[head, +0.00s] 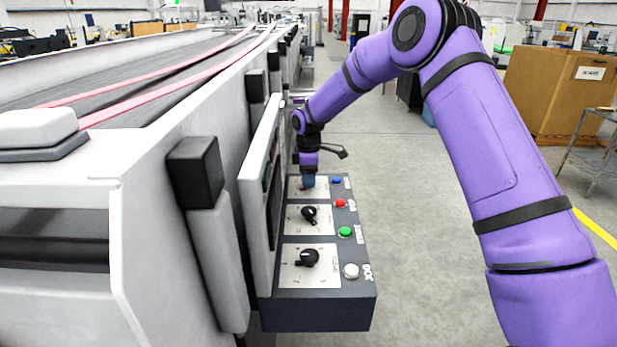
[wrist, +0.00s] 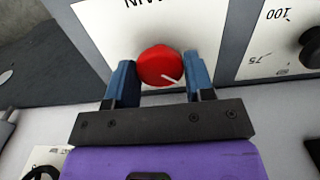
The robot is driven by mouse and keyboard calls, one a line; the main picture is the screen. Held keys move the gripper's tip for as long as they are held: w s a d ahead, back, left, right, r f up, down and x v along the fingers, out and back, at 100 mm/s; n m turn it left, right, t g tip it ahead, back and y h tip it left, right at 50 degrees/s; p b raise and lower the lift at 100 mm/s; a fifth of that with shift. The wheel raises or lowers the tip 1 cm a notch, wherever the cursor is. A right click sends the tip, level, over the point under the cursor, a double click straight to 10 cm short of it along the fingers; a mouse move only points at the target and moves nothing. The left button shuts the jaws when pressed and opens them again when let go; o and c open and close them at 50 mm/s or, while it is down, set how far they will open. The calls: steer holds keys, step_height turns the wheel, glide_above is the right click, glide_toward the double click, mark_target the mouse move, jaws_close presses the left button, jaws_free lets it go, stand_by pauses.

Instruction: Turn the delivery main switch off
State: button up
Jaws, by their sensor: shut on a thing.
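The main switch is a red round knob (wrist: 158,64) with a white pointer line, on a white plate (wrist: 95,22) with upside-down lettering that seems to read MAIN, cut off by the frame edge. The pointer line aims to the lower right in the wrist view. My gripper (wrist: 162,76) has its blue fingers on either side of the knob and is shut on it. In the head view my gripper (head: 308,181) points down at the far end of the control panel (head: 318,312) and hides most of the knob.
Two black dial knobs (head: 307,258) (head: 310,215) sit nearer on the panel. White (head: 351,271), green (head: 345,231), red (head: 340,203) and blue (head: 337,181) buttons line its right side. A raised light panel (head: 258,190) stands close on the left.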

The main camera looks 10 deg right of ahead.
stand_by(0.4)
steer(key=o, duration=0.9)
step_height(320, 180, up, 11)
steer(key=shift+f, duration=0.1)
